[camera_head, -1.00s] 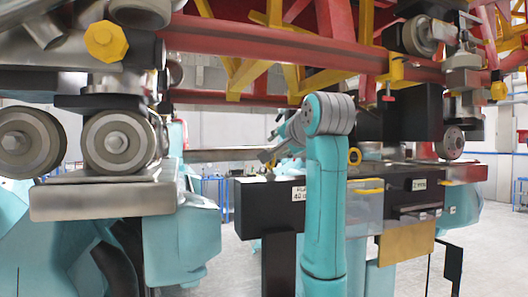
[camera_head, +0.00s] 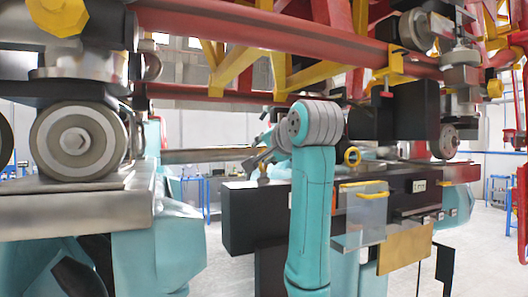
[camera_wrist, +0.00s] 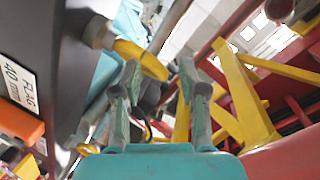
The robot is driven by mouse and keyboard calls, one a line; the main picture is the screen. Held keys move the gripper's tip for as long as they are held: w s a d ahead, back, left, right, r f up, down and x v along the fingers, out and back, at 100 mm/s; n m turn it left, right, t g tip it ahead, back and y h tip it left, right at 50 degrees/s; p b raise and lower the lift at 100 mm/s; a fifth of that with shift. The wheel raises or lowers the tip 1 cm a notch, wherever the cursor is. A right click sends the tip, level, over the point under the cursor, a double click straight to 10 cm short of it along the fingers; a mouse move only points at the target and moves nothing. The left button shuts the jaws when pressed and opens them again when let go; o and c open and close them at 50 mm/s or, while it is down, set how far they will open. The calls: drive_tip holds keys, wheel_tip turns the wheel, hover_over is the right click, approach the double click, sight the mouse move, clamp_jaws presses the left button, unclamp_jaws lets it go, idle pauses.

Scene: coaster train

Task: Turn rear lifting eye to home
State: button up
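A yellow ring (camera_head: 346,157), likely the lifting eye, stands upright above the dark bench in the head view, just right of my teal arm. In the wrist view, a curved yellow piece (camera_wrist: 142,59) on a grey round stub lies just beyond the left fingertip; it is likely the same eye seen at a slant. My gripper (camera_wrist: 160,78) has its two grey-green fingers apart, with nothing clearly held between them. I cannot tell whether the left finger touches the yellow piece. In the head view my arm hides most of the gripper.
A red and yellow truss (camera_head: 270,35) hangs low overhead. A wheel (camera_head: 80,141) rests on a metal block at left. The dark bench (camera_head: 250,215) carries a clear panel with a yellow handle (camera_head: 373,195). In the wrist view, a labelled dark panel (camera_wrist: 60,45) is close on the left.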

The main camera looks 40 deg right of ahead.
clamp_jaws()
drive_tip(key=shift+a+m+g+h, duration=0.15)
drive_tip(key=shift+m+g+h, duration=0.15)
drive_tip(key=shift+m+h, duration=0.35)
drive_tip(key=shift+w+a+m+g+h, duration=0.2)
drive_tip(key=shift+m+g+h, duration=0.3)
drive_tip(key=shift+m+h, duration=0.5)
drive_tip(key=shift+w+m+g+h, duration=0.15)
drive_tip(key=shift+m+g+h, duration=1.6)
drive_tip(key=shift+h, duration=0.3)
drive_tip(key=shift+f+g, duration=0.1)
drive_tip(key=shift+g, duration=0.15)
drive_tip(key=shift+o, duration=0.2)
unclamp_jaws()
